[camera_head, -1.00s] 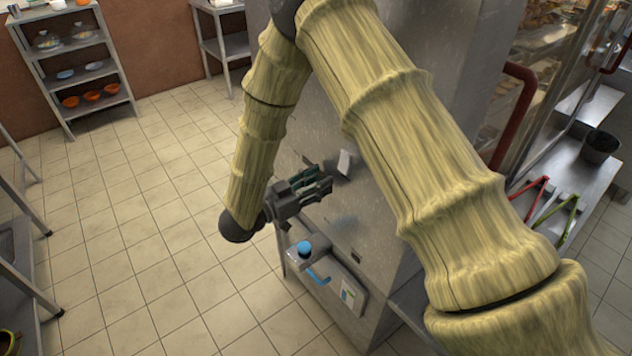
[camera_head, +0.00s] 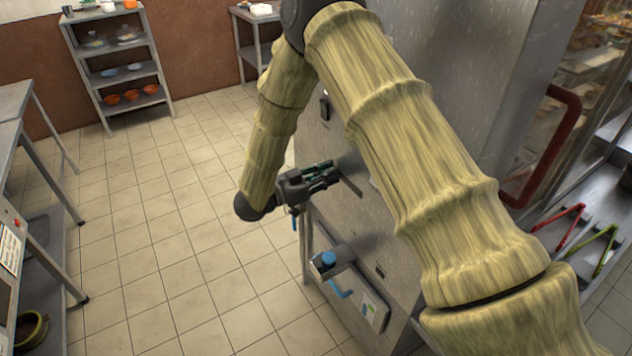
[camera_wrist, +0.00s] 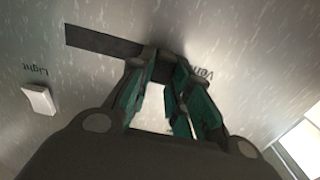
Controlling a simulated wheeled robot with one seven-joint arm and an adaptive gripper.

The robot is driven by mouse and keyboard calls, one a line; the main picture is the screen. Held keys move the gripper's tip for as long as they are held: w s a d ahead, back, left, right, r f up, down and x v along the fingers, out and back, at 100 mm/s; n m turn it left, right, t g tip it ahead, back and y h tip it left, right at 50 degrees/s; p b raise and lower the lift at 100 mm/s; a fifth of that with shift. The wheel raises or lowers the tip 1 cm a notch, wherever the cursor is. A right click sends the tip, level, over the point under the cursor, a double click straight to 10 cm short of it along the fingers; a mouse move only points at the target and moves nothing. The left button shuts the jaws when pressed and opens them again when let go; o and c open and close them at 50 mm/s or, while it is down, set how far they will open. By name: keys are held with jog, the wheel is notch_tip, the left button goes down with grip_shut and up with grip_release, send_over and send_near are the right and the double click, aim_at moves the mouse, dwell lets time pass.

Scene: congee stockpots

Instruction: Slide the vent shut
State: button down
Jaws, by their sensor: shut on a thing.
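The vent is on the steel cabinet's side wall. In the wrist view its dark slot (camera_wrist: 100,42) runs left from my fingertips, beside a partly hidden label that begins "Ve". My gripper (camera_wrist: 162,68) is shut at the slot's right part, on the vent's slider, which the fingers mostly hide. In the head view my gripper (camera_head: 332,176) is at the cabinet wall, and part of the slot (camera_head: 351,187) shows to the right of the fingertips.
A white switch (camera_wrist: 38,100) labelled "Light" is beside the slot. Below my gripper a blue-capped container (camera_head: 345,276) is at the cabinet's side. Red-handled tongs (camera_head: 562,225) lie at right. The tiled floor (camera_head: 170,230) at left is clear.

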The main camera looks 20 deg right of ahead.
jog(key=shift+w+r, duration=0.1)
jog(key=shift+w, duration=0.05)
jog(key=c, duration=1.6)
grip_release()
jog(key=shift+c, duration=0.2)
jog(key=o, duration=0.3)
jog(key=shift+w+a, duration=0.1)
jog(key=shift+w, duration=0.05)
jog(key=a, duration=0.4)
jog(key=s+a, duration=0.1)
jog(key=a, duration=0.2)
jog(key=s+a, duration=0.1)
jog(key=a, duration=0.3)
jog(key=shift+s+a, duration=0.2)
jog(key=shift+a, duration=0.15)
jog(key=shift+a, duration=0.1)
